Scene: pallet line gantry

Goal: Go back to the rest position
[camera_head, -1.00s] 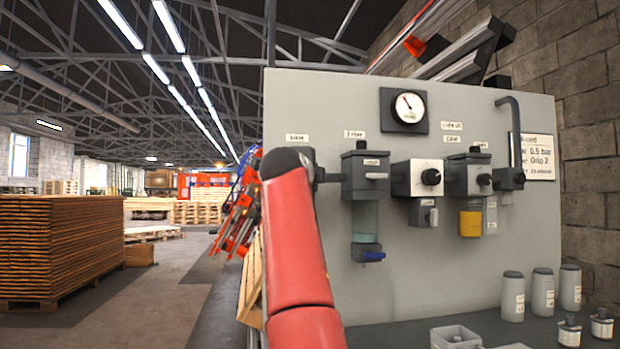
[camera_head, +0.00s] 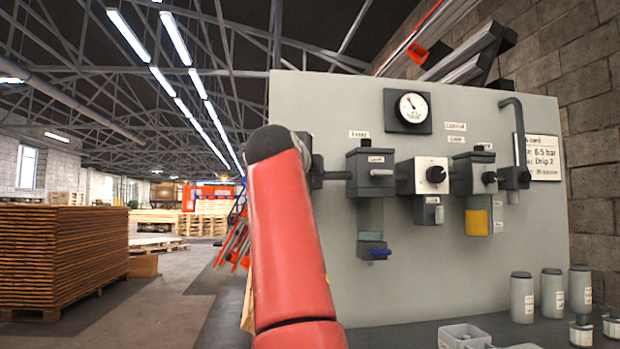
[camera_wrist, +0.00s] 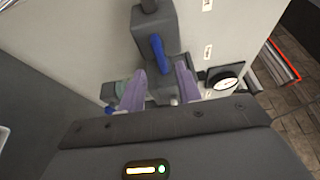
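My gripper (camera_wrist: 160,68) shows in the wrist view with two purple fingers spread apart. No held object shows between them. Past the fingertips is a dark grey block with a blue lever (camera_wrist: 160,54); I cannot tell how far away it is. In the head view my red arm link stands upright in front of the left part of a grey panel (camera_head: 320,110), and my gripper is hidden there. The panel carries a filter unit (camera_head: 371,175) with a blue drain lever at its bottom, a regulator with a black knob (camera_head: 436,174), and an oiler with a yellow bowl (camera_head: 477,220).
A round gauge (camera_head: 410,107) sits high on the panel and also shows in the wrist view (camera_wrist: 226,78). Grey bottles (camera_head: 522,298) and an open grey box (camera_head: 463,336) stand on the bench at right. Stacked boards (camera_head: 60,257) stand on the left; open floor lies between.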

